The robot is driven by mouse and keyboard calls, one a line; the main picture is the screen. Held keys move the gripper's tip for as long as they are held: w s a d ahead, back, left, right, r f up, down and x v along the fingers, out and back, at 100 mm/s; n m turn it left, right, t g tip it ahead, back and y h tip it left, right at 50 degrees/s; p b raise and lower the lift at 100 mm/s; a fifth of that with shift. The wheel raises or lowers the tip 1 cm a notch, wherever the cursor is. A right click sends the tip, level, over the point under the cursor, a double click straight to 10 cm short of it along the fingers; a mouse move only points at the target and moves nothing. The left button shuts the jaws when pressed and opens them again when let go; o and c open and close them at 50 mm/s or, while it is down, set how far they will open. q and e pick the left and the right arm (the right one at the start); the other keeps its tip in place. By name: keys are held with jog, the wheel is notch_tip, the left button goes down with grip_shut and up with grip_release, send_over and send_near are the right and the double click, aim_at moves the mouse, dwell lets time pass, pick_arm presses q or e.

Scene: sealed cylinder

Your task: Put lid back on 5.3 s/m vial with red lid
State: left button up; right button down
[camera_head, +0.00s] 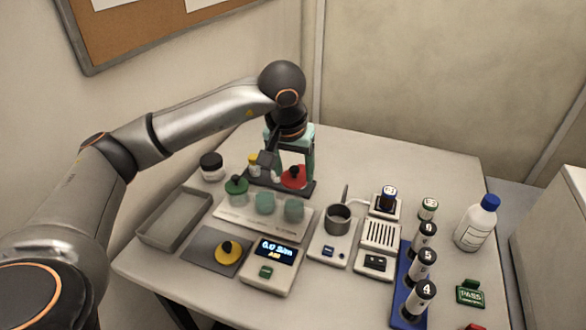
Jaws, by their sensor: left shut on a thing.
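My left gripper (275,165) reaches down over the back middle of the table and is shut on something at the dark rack. The red lid (294,181), with a black knob, is directly by its fingers, but the exact grip is partly hidden. Three teal vials stand on a pale tray in front: the left one (237,196) wears a green lid (237,184), and the middle one (265,204) and right one (294,210) look open. A yellow lid (228,251) lies on a grey mat. My right gripper is out of view.
A grey tray (151,234) is at the left. A small pot (338,222) and a vented device (379,240) stand right of the vials. A blue rack (401,300) holds numbered vials. A white bottle (474,230) with blue cap is at the far right.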

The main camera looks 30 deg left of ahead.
pick_arm(q)
jog(key=shift+s+f+b, duration=0.1)
jog(key=shift+f+b, duration=0.55)
jog(key=shift+f, duration=0.3)
jog(key=shift+f+b, duration=1.6)
jog(key=shift+f, duration=0.6)
jog(key=shift+f+b, duration=0.1)
jog(key=shift+b, duration=0.3)
jog(key=o, duration=1.3)
jog(key=shift+o, duration=0.2)
